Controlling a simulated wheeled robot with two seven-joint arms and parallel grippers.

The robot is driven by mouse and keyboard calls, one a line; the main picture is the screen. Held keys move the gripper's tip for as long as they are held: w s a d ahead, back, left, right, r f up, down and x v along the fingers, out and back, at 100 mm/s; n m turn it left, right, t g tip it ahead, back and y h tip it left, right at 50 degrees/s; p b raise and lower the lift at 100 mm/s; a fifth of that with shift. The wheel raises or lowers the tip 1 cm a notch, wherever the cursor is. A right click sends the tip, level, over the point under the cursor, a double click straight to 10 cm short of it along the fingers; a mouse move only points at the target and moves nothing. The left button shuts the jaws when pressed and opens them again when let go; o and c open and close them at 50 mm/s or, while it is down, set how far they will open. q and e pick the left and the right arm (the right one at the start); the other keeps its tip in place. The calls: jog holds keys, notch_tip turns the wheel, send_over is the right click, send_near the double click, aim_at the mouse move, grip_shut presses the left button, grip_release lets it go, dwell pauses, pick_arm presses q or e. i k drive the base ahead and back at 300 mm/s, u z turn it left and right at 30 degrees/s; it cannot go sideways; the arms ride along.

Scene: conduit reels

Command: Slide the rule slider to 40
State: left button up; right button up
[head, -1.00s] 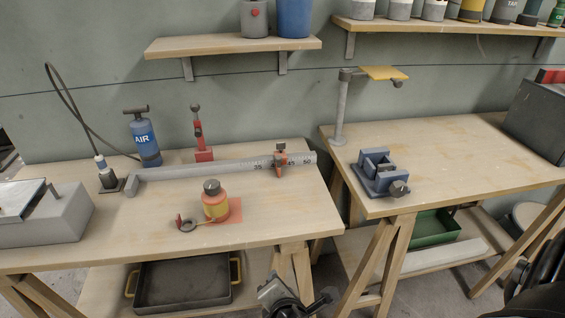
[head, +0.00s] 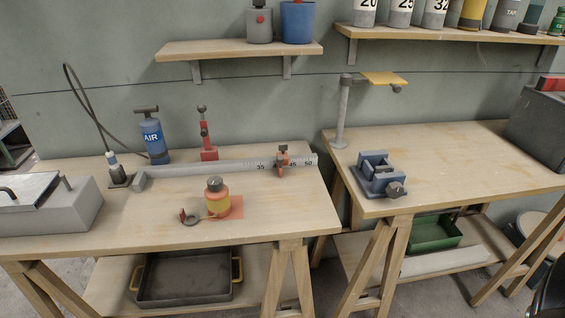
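The red slider (head: 283,163) with a dark knob on top sits across the rule between 35 and 45, covering the marks there. Its exact reading cannot be told. Neither gripper is in the head view.
A blue vise (head: 380,175) is on the right bench (head: 450,150). A gap separates the benches.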

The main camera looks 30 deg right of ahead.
aim_at(282, 160)
jog(key=k, duration=1.2)
jog(key=z, duration=0.75)
jog(key=i, duration=0.8)
jog(key=z, duration=0.25)
